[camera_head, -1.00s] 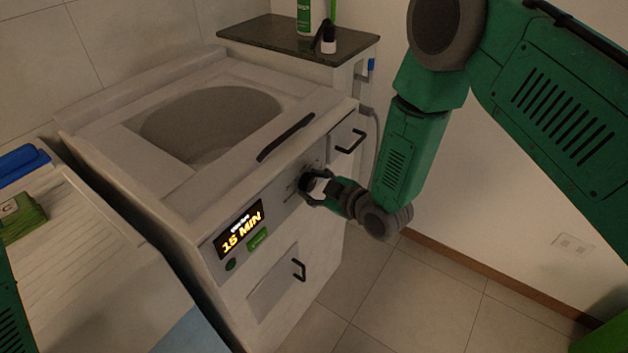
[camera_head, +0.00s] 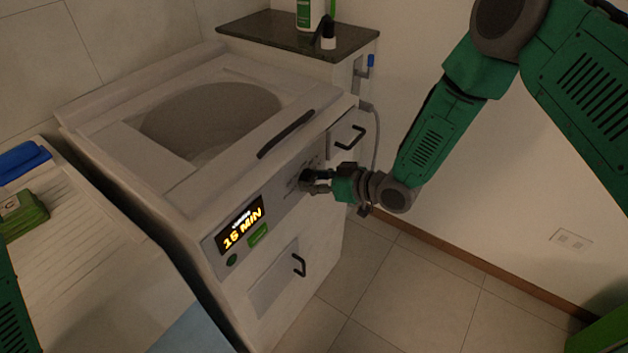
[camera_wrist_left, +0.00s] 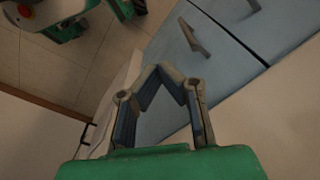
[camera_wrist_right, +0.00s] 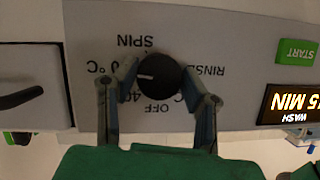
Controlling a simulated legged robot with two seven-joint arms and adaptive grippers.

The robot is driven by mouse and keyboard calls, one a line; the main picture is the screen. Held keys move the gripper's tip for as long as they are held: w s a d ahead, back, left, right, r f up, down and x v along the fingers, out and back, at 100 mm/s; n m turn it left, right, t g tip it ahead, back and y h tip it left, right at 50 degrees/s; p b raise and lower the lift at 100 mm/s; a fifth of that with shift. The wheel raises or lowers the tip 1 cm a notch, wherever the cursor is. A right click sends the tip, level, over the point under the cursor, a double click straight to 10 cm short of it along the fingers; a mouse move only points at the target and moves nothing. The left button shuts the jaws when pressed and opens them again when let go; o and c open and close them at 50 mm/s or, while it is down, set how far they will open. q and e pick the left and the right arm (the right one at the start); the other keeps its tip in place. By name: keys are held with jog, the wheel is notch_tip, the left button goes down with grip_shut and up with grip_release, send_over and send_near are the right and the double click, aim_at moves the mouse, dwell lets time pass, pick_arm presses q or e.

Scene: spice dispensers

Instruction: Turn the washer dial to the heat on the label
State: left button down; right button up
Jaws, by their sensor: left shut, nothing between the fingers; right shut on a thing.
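The round black dial (camera_wrist_right: 157,76) is on the washer's grey panel (camera_head: 282,195); in the head view the dial (camera_head: 306,178) is mostly hidden by my right gripper (camera_head: 318,181). In the right wrist view, that gripper's fingers (camera_wrist_right: 160,88) are shut on the dial's two sides. The dial's white mark points left there, between two partly hidden °C labels. SPIN, RINSE and OFF appear upside down. A green block (camera_head: 24,217) at the left bears a white label showing "C"; the rest is unreadable. My left gripper (camera_wrist_left: 165,72) is shut and empty near blue-grey drawers.
The lit display (camera_head: 240,226) reads 15 MIN, with WASH in the right wrist view, beside a green START button (camera_head: 258,235). A black bar handle (camera_head: 286,134) lies above the dial. A dark shelf (camera_head: 280,30) holds bottles. The floor (camera_head: 400,285) right of the washer is clear.

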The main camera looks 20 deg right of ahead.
jog(key=shift+w+r, duration=0.2)
jog(key=shift+w, duration=0.05)
jog(key=o, duration=1.1)
jog(key=shift+o, duration=0.2)
jog(key=shift+f, duration=0.1)
jog(key=shift+s, duration=0.1)
jog(key=v, duration=1.1)
jog(key=shift+s+d, duration=0.2)
jog(key=shift+d, duration=0.05)
